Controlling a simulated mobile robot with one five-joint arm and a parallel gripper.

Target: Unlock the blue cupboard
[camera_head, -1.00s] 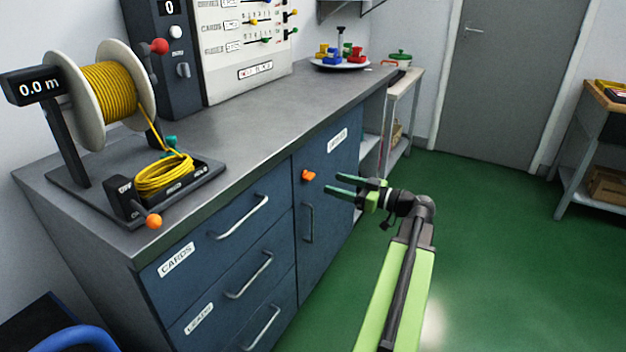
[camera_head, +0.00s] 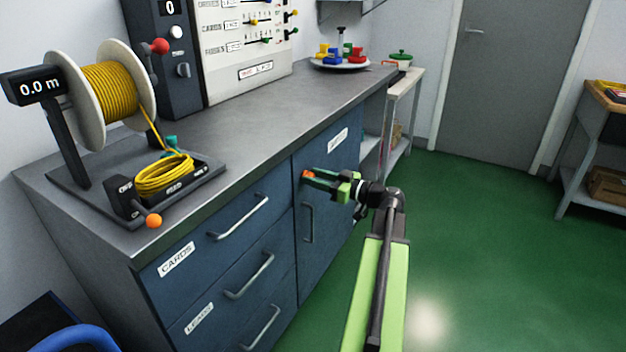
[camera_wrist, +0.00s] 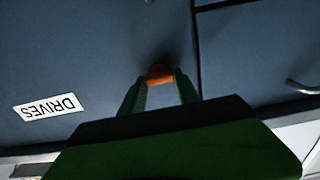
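The blue cupboard door (camera_head: 335,212) is closed, at the right end of the bench front, with a label and a vertical handle (camera_head: 308,223). An orange turn knob (camera_head: 306,175) sits near its upper left edge. In the wrist view the door's label reads DRIVES, upside down, and the orange knob (camera_wrist: 159,74) lies between the tips of my gripper. My gripper (camera_head: 309,178) reaches the knob from the right; its green fingers (camera_wrist: 158,85) stand apart, one on each side. Whether they press on the knob I cannot tell.
Drawers with handles (camera_head: 240,218) are left of the door. The bench top (camera_head: 240,110) holds a yellow cable reel (camera_head: 108,90) and a plate of coloured parts (camera_head: 339,63). Green floor (camera_head: 480,230) is clear to the right.

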